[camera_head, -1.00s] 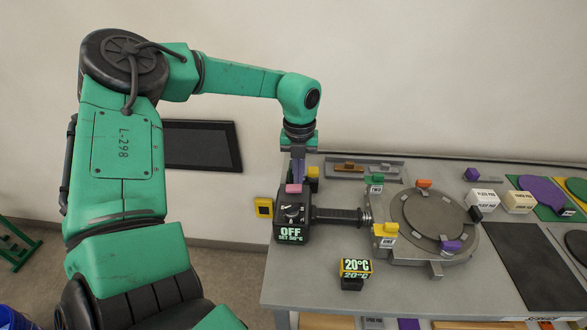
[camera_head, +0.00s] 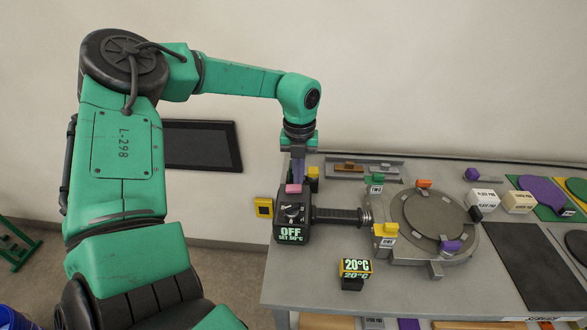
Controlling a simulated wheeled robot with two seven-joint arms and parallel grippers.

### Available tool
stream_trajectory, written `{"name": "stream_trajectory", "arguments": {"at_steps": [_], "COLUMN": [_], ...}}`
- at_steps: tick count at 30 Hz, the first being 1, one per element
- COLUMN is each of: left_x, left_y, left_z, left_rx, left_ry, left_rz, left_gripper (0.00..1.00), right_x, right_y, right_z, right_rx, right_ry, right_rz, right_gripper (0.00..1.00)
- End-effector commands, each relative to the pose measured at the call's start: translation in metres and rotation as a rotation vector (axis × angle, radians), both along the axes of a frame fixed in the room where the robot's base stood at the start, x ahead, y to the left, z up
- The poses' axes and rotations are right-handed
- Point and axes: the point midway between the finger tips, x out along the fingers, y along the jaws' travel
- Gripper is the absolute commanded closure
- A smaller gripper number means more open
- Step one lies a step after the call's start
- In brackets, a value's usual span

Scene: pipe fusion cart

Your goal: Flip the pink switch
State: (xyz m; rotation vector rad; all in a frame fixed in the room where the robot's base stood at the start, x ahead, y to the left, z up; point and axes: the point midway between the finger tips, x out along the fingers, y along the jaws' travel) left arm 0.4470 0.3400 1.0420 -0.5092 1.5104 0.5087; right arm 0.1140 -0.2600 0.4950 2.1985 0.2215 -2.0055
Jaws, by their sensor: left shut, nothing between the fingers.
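The pink switch (camera_head: 293,188) sits on top of a black control box (camera_head: 293,213) at the left end of the table. The box's display reads OFF, SET 50°C, and a dial is on its face. My left gripper (camera_head: 298,178) points down right at the pink switch, its purple fingers shut with nothing between them. The fingertips are at or just behind the switch; I cannot tell whether they touch it. My right gripper is not in view.
A black handle (camera_head: 340,215) runs from the box toward a round grey plate fixture (camera_head: 428,220) with coloured clips. A 20°C display (camera_head: 355,267) stands in front. A yellow-black block (camera_head: 264,207) is left of the box.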

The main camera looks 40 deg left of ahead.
Motion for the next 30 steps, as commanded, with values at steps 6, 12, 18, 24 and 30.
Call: {"name": "stream_trajectory", "arguments": {"at_steps": [6, 12, 18, 24, 30], "left_x": [0.0, 0.0, 0.0, 0.0, 0.0], "left_y": [0.0, 0.0, 0.0, 0.0, 0.0], "left_z": [0.0, -0.0001, -0.0028, -0.0057, -0.0085], "left_rx": [0.0, 0.0, 0.0, 0.0, 0.0], "left_ry": [0.0, 0.0, 0.0, 0.0, 0.0], "left_rz": [0.0, 0.0, 0.0, 0.0, 0.0], "left_gripper": [1.0, 1.0, 1.0, 1.0, 1.0], "right_x": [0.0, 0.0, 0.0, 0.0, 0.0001], "right_y": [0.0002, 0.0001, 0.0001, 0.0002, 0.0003], "right_z": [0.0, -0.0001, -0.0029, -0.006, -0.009], "right_rx": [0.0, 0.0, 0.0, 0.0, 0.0], "right_ry": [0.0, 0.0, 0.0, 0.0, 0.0], "right_rz": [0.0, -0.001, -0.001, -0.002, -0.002], "right_gripper": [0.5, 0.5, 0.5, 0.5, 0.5]}}
